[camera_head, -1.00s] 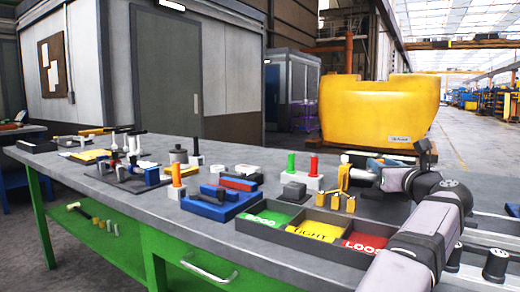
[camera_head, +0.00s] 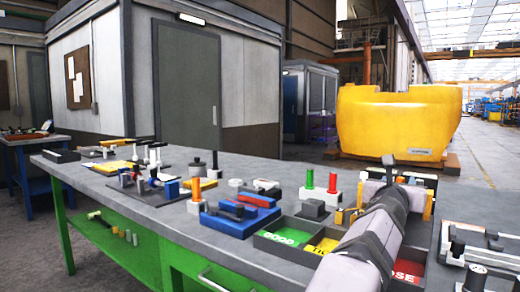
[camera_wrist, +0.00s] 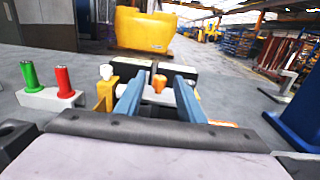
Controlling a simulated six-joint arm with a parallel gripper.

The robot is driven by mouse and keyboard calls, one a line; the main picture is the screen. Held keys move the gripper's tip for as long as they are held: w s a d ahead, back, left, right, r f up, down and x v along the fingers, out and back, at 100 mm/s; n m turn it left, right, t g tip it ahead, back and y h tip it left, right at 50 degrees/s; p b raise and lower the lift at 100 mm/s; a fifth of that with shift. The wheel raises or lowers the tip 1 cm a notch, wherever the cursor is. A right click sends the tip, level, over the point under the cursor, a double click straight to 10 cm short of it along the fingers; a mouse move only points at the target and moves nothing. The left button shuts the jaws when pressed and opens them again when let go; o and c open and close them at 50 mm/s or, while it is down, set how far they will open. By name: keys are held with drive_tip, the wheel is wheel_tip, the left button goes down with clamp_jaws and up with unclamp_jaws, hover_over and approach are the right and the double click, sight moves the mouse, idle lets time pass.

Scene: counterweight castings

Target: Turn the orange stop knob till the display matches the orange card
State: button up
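An orange knob (camera_wrist: 159,83) shows in the wrist view, framed between the two blue fingers of my gripper (camera_wrist: 160,76). The fingers stand apart and I see no contact with the knob. A dark box-like unit (camera_wrist: 181,69) stands behind the knob, with a pale part beside it. I cannot make out a display reading. A small orange patch (camera_wrist: 222,124) lies right of the fingers, but I cannot tell whether it is the orange card. In the head view my arm hides most of the knob area and the fingertips.
A white block with a green peg (camera_wrist: 28,74) and a red peg (camera_wrist: 65,80) stands left of my gripper. A yellow post (camera_wrist: 106,93) with a white top is close to the left finger. Sorting trays (camera_head: 283,238) lie beside my arm.

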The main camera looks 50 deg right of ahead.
drive_tip(key=shift+w+d+r+m+g+y+p, duration=0.2)
drive_tip(key=shift+m+g+p, duration=0.9)
drive_tip(key=shift+p, duration=1.9)
drive_tip(key=shift+w+a+m+g+y+p, duration=0.25)
drive_tip(key=shift+m+g+p, duration=0.4)
drive_tip(key=shift+g+p, duration=1.65)
drive_tip(key=shift+w+d+r+m+g+y+p, duration=0.25)
drive_tip(key=shift+m+g+p, duration=0.5)
drive_tip(key=shift+p, duration=3)
drive_tip(key=shift+f+p, duration=0.15)
drive_tip(key=shift+p, duration=0.4)
drive_tip(key=m+g+y+p, duration=0.1)
drive_tip(key=p, duration=0.2)
drive_tip(key=m+g+y+p, duration=0.1)
drive_tip(key=g+p, duration=0.1)
drive_tip(key=p, duration=0.1)
drive_tip(key=shift+w+m+p, duration=0.25)
drive_tip(key=shift+m+p, duration=0.05)
drive_tip(key=shift+p, duration=0.1)
drive_tip(key=g+p, duration=0.1)
drive_tip(key=p, duration=0.2)
drive_tip(key=shift+d+m+y, duration=0.15)
drive_tip(key=shift+m+y, duration=0.25)
drive_tip(key=g+p, duration=0.1)
drive_tip(key=p, duration=0.2)
drive_tip(key=shift+w+f+m+y, duration=0.1)
drive_tip(key=shift+w+m+y, duration=0.05)
drive_tip(key=shift+m+y, duration=0.25)
